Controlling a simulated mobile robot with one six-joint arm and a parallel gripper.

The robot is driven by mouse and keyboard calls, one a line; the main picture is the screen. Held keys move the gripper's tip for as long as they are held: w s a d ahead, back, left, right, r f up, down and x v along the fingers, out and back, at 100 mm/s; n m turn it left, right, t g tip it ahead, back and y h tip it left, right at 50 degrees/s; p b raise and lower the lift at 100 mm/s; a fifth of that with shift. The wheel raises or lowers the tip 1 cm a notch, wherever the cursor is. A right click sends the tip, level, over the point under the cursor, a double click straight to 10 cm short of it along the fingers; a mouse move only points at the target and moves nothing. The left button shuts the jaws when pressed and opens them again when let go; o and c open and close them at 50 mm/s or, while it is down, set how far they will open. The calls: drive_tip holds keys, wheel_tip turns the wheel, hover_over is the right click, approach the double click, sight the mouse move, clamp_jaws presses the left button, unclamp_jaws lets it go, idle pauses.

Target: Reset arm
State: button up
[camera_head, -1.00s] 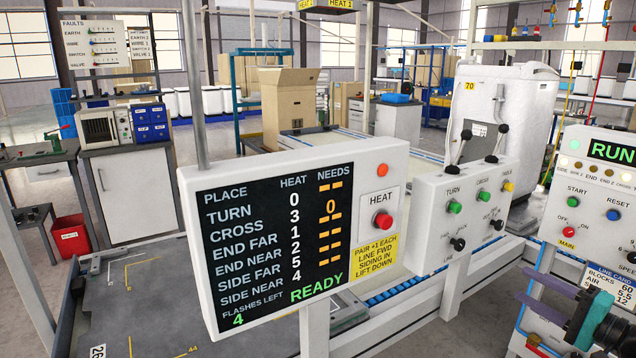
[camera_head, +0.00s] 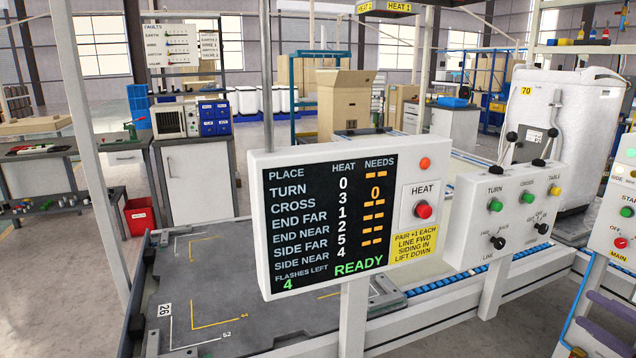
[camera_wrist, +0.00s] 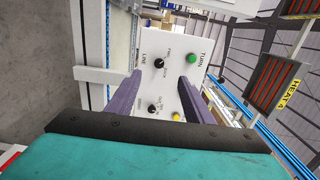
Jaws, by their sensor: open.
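My gripper (camera_wrist: 159,79) shows in the wrist view with its two purple fingers apart and nothing between them. Behind the gap is the white switch panel, seen turned on its side, with a green TURN button (camera_wrist: 191,59) and black knobs (camera_wrist: 157,65). In the head view only purple fingers of my gripper (camera_head: 603,326) show at the lower right edge, in front of the right-hand control box. The rest of my arm is out of that view.
A white display board (camera_head: 407,258) reads READY, with 4 flashes left and a red HEAT button (camera_head: 423,210). The switch panel (camera_head: 468,235) stands right of it, and the RESET control box (camera_head: 614,262) is cut off at the right edge. A grey marked platform (camera_head: 240,312) is at lower left.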

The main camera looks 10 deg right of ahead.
drive_tip(key=w+a+f+n+g+y, duration=0.1)
drive_tip(key=w+a+f+g, duration=0.3)
drive_tip(key=a+f, duration=0.65)
drive_tip(key=w+a+f+n+g+y, duration=0.1)
drive_tip(key=w+a+f+g, duration=0.2)
drive_tip(key=w+a+f, duration=0.75)
drive_tip(key=s+a+f+n+g+y, duration=0.15)
drive_tip(key=a+f+g, duration=0.4)
drive_tip(key=f, duration=0.95)
drive_tip(key=s+a+f+n+g+h, duration=0.2)
drive_tip(key=s+a+f+n+g, duration=0.2)
drive_tip(key=s+a+f, duration=0.5)
drive_tip(key=s+a+f+n+g+h, duration=0.25)
drive_tip(key=s+a+f+g, duration=0.2)
drive_tip(key=a+f, duration=0.7)
drive_tip(key=s+a+f+n+g+h, duration=0.1)
drive_tip(key=s+f+n+h, duration=0.4)
drive_tip(key=s, duration=0.4)
wheel_tip(320, 180, up, 12)
drive_tip(key=s+y+p, duration=0.1)
drive_tip(key=s+p, duration=0.1)
drive_tip(key=p, duration=1)
drive_tip(key=shift+a+g, duration=0.4)
drive_tip(key=shift+a, duration=0.05)
